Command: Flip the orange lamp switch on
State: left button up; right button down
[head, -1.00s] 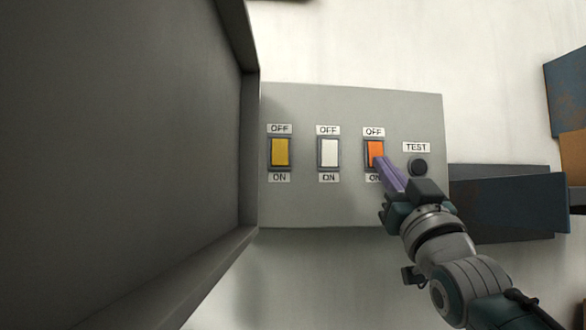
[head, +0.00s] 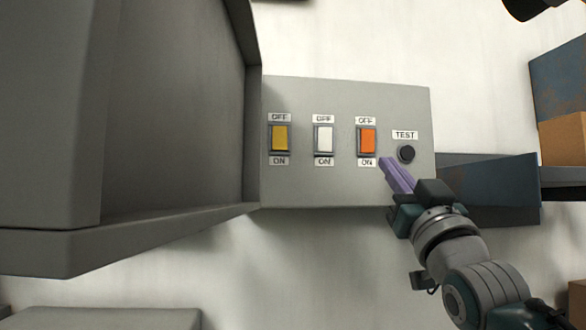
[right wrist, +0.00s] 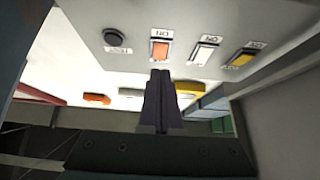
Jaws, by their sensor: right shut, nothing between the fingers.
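The orange switch (head: 367,140) is on the grey panel (head: 300,190), between an OFF label above and an ON label below. It also shows in the right wrist view (right wrist: 160,50). My right gripper (head: 384,165) is shut and empty, its purple fingertips just below and right of the orange switch in the head view. In the right wrist view its fingers (right wrist: 157,80) point towards the switch, with the tips near its label; I cannot tell the exact gap. In the head view the tips do not overlap the switch. My left gripper is not in view.
A yellow switch (head: 280,138) and a white switch (head: 324,139) sit left of the orange one. A black TEST button (head: 406,154) is close to its right. A large grey cabinet (head: 170,120) juts out at left. Dark boxes (head: 500,190) stand at right.

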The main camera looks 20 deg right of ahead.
jog(key=s+f+b, duration=0.2)
jog(key=s+f, duration=0.1)
jog(key=f, duration=0.2)
jog(key=shift+s+a+f+b, duration=0.15)
jog(key=shift+s+a+b, duration=0.2)
jog(key=shift+s+a, duration=0.1)
jog(key=shift+f, duration=0.1)
